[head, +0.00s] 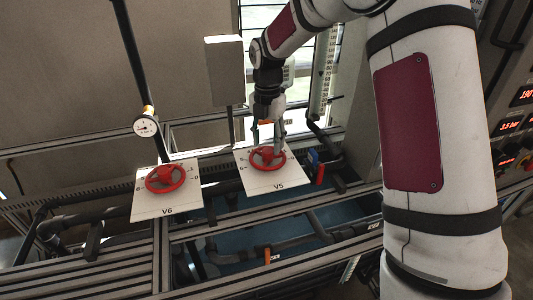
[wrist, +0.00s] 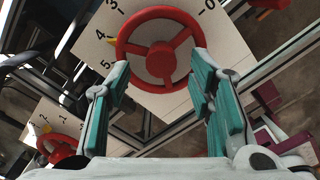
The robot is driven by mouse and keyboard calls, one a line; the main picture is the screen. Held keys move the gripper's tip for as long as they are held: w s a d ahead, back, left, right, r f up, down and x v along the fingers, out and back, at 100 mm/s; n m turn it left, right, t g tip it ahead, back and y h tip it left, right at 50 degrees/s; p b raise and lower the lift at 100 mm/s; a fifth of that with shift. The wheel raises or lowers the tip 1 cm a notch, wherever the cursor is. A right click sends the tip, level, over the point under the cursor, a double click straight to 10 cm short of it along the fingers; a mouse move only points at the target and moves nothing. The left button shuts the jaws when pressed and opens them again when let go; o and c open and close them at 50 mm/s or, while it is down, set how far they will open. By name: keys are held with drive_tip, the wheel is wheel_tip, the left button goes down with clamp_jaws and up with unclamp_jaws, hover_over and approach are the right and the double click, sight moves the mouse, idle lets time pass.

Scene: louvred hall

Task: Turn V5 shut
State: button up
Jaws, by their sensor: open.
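The V5 valve is a red three-spoke handwheel (head: 267,158) on a white plate (head: 270,184) marked "V5" in the head view. In the wrist view the same red wheel (wrist: 160,53) fills the upper middle, with dial numbers 3, 4, 5 and 0 around it and a small yellow pointer near 4. My gripper (head: 268,136) is over the V5 wheel. In the wrist view my gripper (wrist: 165,95) has its two teal-padded fingers spread apart, with the tips near the wheel's lower rim on either side. Nothing is held. I cannot tell whether the fingers touch the rim.
A second red wheel, V6 (head: 165,178), sits on its own plate (head: 165,207) to the left. A pressure gauge (head: 146,126) stands behind it on a dark pipe. A blue and red lever (head: 316,167) is just right of V5. Rails and pipes run below the plates.

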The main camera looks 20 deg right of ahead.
sight(268, 151)
wheel_tip(268, 151, down, 3)
drive_tip(key=shift+r, duration=0.15)
drive_tip(key=shift+s+f+b, duration=0.15)
drive_tip(key=shift+f+b, duration=0.15)
drive_tip(key=shift+f, duration=0.8)
